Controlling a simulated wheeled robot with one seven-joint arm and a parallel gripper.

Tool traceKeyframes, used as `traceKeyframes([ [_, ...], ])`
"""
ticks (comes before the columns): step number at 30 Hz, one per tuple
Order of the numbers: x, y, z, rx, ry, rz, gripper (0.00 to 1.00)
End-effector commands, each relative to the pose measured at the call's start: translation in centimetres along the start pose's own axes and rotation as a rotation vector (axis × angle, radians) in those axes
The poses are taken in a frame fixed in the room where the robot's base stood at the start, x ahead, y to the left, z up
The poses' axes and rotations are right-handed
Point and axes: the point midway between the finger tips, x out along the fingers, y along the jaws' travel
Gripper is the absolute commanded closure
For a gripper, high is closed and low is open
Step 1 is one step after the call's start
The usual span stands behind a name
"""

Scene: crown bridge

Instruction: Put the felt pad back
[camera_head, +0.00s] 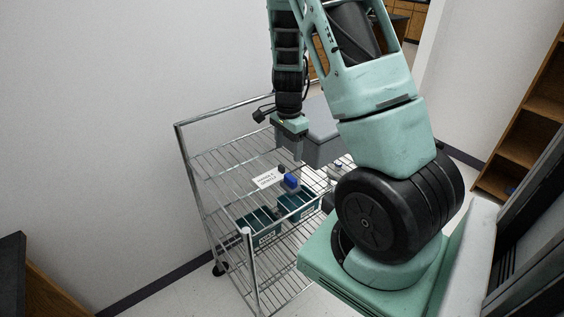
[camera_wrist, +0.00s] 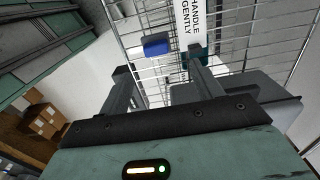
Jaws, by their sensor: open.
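A small blue block (camera_head: 291,180) sits on the wire shelf of the cart, beside a white "HANDLE GENTLY" card (camera_head: 267,179). I cannot tell whether this block is the felt pad; no other thing is clearly a felt pad. The blue block (camera_wrist: 156,45) and the card (camera_wrist: 190,35) also show in the wrist view. My gripper (camera_head: 293,158) hangs above the shelf near the block. In the wrist view my gripper (camera_wrist: 157,70) is open and empty, with the block showing beyond and between its fingers.
The metal wire cart (camera_head: 208,165) has rails around its shelf. Teal labelled bins (camera_head: 258,228) stand on a lower level. A grey box (camera_head: 322,128) is behind and right of my gripper. A white wall (camera_head: 90,130) is left of the cart.

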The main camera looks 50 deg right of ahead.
Motion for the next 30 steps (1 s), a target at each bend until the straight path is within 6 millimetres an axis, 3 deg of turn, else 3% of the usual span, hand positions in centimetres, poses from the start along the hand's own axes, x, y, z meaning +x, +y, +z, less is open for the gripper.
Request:
traceKeyframes([
  [5,-0.5,0.0,0.4,-0.011,-0.004,-0.001,0.35],
  [7,-0.8,-0.2,1.9,-0.065,-0.016,-0.004,0.35],
  [8,-1.2,-0.3,3.1,-0.109,-0.026,-0.007,0.35],
  [11,-2.9,-0.1,9.3,-0.348,-0.071,-0.021,0.35],
  [13,-4.7,1.1,15.2,-0.597,-0.109,-0.033,0.35],
  [16,-7.5,5.2,23.8,-1.027,-0.149,-0.051,0.35],
  [18,-9.4,9.3,28.6,-1.346,-0.159,-0.063,0.35],
  [21,-11.5,15.9,33.2,-1.789,-0.144,-0.071,0.35],
  [25,-12.9,22.6,35.2,-2.224,-0.091,-0.068,0.35],
  [27,-13.2,24.6,35.3,-2.366,-0.064,-0.063,0.35],
  [30,-13.4,26.0,35.4,-2.470,-0.041,-0.059,0.35],
])
